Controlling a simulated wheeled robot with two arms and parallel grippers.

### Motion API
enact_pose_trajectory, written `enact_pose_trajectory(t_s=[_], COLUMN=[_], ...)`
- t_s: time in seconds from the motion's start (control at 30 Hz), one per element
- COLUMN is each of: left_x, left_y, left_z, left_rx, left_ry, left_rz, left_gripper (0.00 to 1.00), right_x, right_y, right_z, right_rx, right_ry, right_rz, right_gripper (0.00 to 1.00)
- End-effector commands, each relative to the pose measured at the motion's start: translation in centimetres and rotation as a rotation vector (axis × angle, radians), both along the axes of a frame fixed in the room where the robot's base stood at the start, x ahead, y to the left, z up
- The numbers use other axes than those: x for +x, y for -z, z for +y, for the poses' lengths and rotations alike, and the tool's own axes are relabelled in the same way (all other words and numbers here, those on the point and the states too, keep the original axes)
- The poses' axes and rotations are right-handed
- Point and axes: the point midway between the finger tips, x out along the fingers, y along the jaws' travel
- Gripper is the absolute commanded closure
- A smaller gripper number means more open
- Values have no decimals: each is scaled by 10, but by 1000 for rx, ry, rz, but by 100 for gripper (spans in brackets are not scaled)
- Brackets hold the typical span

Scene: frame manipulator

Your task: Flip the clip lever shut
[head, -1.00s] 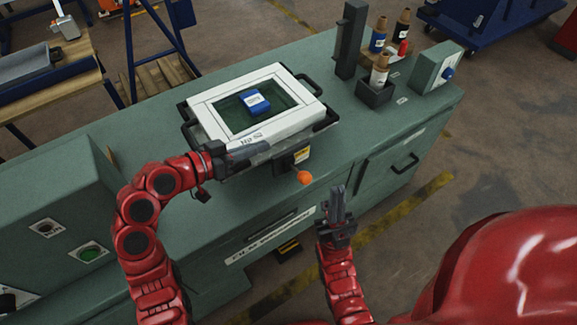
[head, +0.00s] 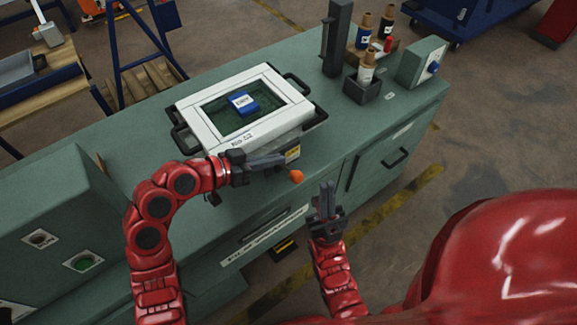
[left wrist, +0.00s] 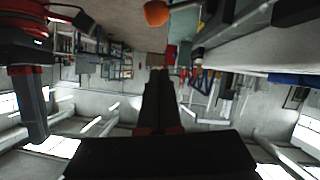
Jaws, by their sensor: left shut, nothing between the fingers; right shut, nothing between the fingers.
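The clip lever's orange knob (head: 296,176) sticks out at the front of the white frame (head: 205,131), near its front right corner. Most of the lever's shaft is hidden behind my left gripper. My left gripper (head: 284,158) is shut and empty, lying along the frame's front side with its tips just above and left of the knob. I cannot tell whether they touch. In the left wrist view the knob (left wrist: 156,13) shows at the top, beyond the shut fingers (left wrist: 158,88). My right gripper (head: 326,190) is shut and empty, in front of the bench, right of the knob.
A blue block (head: 243,103) lies inside the frame. The frame rests on the green bench (head: 100,150). A dark post (head: 336,38), bottles (head: 366,68) and a green box (head: 421,60) stand at the right rear. The bench between frame and post is clear.

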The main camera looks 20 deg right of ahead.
Motion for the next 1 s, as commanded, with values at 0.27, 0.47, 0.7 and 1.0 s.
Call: enact_pose_trajectory(t_s=[0.27, 0.47, 0.7, 1.0], left_x=[8, 2, 2, 2], left_y=[26, 50, 56, 57], left_z=[-43, -40, -39, -39], left_rx=[3, 1, -1, 0], left_ry=[0, 2, -2, -1], left_rz=[6, 2, -2, -6], left_gripper=[100, 100, 100, 100], right_x=[0, 0, 0, 0], right_y=[-10, -13, -13, -11], right_z=[0, 0, 0, 0], right_rx=[0, 0, 0, 0], right_ry=[0, 0, 0, 0], right_rz=[0, 0, 0, 0], right_gripper=[100, 100, 100, 100])
